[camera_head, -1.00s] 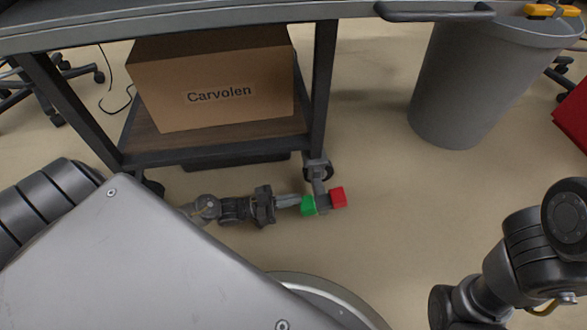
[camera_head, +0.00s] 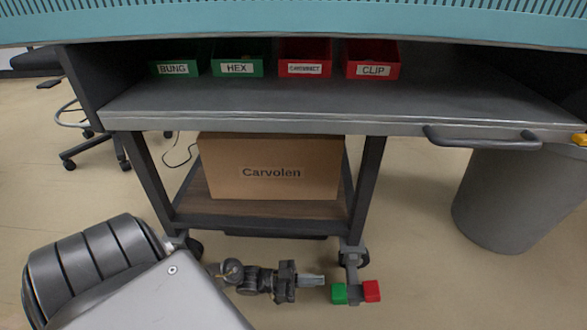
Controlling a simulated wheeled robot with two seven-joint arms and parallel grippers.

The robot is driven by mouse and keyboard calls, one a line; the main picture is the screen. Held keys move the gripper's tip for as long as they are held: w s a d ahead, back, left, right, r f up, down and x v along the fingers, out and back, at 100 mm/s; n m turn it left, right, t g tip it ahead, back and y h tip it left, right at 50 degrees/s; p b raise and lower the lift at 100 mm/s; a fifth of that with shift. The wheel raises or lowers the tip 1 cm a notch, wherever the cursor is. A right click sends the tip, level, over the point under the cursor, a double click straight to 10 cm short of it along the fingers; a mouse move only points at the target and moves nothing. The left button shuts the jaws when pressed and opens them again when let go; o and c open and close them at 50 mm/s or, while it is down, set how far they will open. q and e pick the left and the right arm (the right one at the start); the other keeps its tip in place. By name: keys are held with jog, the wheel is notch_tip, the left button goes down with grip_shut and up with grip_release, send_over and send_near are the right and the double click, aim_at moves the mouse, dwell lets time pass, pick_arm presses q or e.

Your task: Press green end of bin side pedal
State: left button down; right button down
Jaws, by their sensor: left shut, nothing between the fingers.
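The pedal sits low at the cart's right caster, near the floor. Its green end (camera_head: 338,293) is on the left and its red end (camera_head: 371,291) on the right, at nearly the same height in the picture. My left gripper (camera_head: 318,281) reaches in low from the left, under the cart's front edge. It is shut and empty, its fingers pointing right at the green end. The tips look just left of the green end, with a small gap in the picture. I cannot tell the depth between them. My right gripper is out of view.
The cart's lower shelf (camera_head: 245,219) carries a cardboard box (camera_head: 272,168) marked Carvolen. A grey bin (camera_head: 507,200) stands at right. Labelled green and red socket boxes (camera_head: 372,60) are on the shelf above. Floor right of the pedal is clear.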

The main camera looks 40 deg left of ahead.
pick_arm(q)
jog(key=s+a+f, duration=0.4)
jog(key=a, duration=0.1)
jog(key=shift+f, duration=0.2)
dwell(0.5)
